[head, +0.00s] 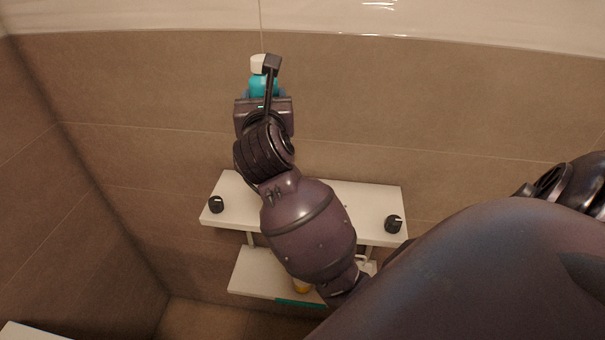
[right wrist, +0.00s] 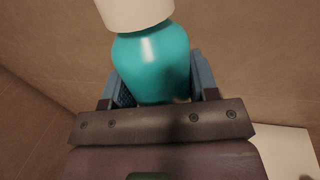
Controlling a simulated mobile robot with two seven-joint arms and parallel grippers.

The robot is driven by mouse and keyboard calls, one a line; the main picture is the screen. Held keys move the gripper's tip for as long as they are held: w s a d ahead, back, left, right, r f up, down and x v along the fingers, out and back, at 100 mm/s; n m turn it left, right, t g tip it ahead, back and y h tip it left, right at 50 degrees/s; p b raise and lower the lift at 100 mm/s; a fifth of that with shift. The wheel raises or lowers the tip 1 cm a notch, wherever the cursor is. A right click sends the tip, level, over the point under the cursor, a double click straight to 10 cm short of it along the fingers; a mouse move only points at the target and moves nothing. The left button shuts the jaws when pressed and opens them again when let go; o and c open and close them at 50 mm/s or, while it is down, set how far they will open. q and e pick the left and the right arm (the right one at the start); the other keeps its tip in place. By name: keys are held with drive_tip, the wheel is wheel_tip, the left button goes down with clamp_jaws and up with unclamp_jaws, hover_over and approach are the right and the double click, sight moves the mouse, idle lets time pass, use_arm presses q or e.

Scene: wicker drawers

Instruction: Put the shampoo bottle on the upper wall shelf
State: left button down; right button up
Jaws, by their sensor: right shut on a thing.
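The shampoo bottle, teal with a white cap, shows at the top of the head view (head: 262,84) and large in the right wrist view (right wrist: 152,62). My right gripper (head: 263,93) is shut on it; its blue fingers (right wrist: 160,82) stand on either side of the bottle. The bottle is upright in the head view, with its lower part hidden by the gripper. The upper wall shelf (head: 370,198), a white board, is lower in the head view, and my right arm covers its middle. The bottle appears above and apart from the shelf. My left gripper is not in view.
Two black knobs sit at the upper shelf's left (head: 216,204) and right (head: 393,224) ends. A white lower shelf (head: 255,272) holds a partly hidden yellow-orange item (head: 301,286). A teal strip (head: 300,302) shows at its front edge. Brown tiled walls (head: 450,120) surround the shelves.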

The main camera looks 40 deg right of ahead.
drive_tip(key=shift+w+d+f, duration=0.1)
drive_tip(key=shift+f, duration=0.15)
wheel_tip(320, 180, down, 18)
drive_tip(key=shift+f+b, duration=0.25)
drive_tip(key=shift+b, duration=0.95)
drive_tip(key=shift+f, duration=0.35)
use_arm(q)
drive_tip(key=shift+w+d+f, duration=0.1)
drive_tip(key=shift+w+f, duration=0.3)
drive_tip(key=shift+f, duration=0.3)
use_arm(e)
drive_tip(key=shift+f, duration=0.1)
drive_tip(key=shift+f, duration=0.25)
drive_tip(key=o, duration=1)
drive_tip(key=shift+r, duration=0.2)
